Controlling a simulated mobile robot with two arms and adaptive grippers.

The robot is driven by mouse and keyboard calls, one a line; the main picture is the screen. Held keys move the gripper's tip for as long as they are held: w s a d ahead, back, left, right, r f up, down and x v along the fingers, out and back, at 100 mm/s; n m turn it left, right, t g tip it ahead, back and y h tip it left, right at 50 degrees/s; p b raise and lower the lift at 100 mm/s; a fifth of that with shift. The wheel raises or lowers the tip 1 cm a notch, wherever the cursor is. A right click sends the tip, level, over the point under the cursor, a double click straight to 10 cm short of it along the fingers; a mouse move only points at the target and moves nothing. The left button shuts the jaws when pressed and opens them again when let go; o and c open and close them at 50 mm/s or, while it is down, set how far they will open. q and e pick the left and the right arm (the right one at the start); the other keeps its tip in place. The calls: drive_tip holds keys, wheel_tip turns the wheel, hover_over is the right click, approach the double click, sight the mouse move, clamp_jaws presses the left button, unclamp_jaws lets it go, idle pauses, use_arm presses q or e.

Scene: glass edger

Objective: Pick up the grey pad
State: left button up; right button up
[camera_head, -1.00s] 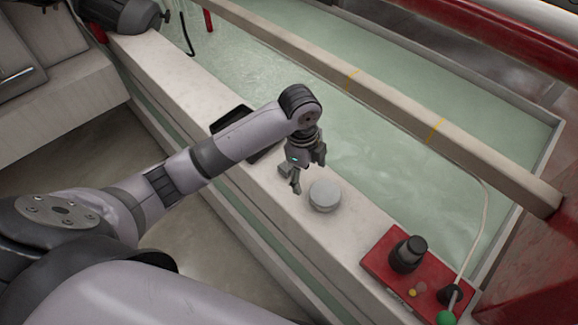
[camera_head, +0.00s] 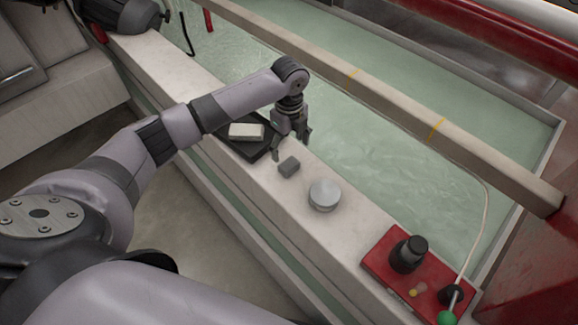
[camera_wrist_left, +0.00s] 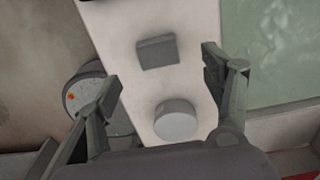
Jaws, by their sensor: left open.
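The grey pad (camera_head: 289,166), a small dark grey block, lies on the pale stone ledge (camera_head: 350,224). It also shows in the left wrist view as a dark square block (camera_wrist_left: 157,52), between and slightly beyond the fingers. My left gripper (camera_head: 291,148) is open and empty, with its fingers pointing down just behind the pad in the head view. The fingers appear apart from the pad. In the left wrist view the spread fingers (camera_wrist_left: 160,70) stand on either side of the ledge. My right gripper is not in view.
A round light grey disc (camera_head: 324,195) stands on the ledge near the pad. A black tray (camera_head: 262,151) holding a pale block (camera_head: 246,131) lies on the other side. A red control box (camera_head: 382,262) is at the right.

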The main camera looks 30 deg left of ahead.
sight(289, 163)
use_arm(q)
drive_tip(key=f, duration=0.7)
drive_tip(key=shift+s+d+f, duration=0.1)
drive_tip(key=shift+s+f, duration=0.1)
drive_tip(key=c, duration=0.9)
drive_tip(key=shift+r, duration=0.15)
wheel_tip(289, 163, up, 20)
drive_tip(key=shift+f+p, duration=0.1)
drive_tip(key=shift+p, duration=0.35)
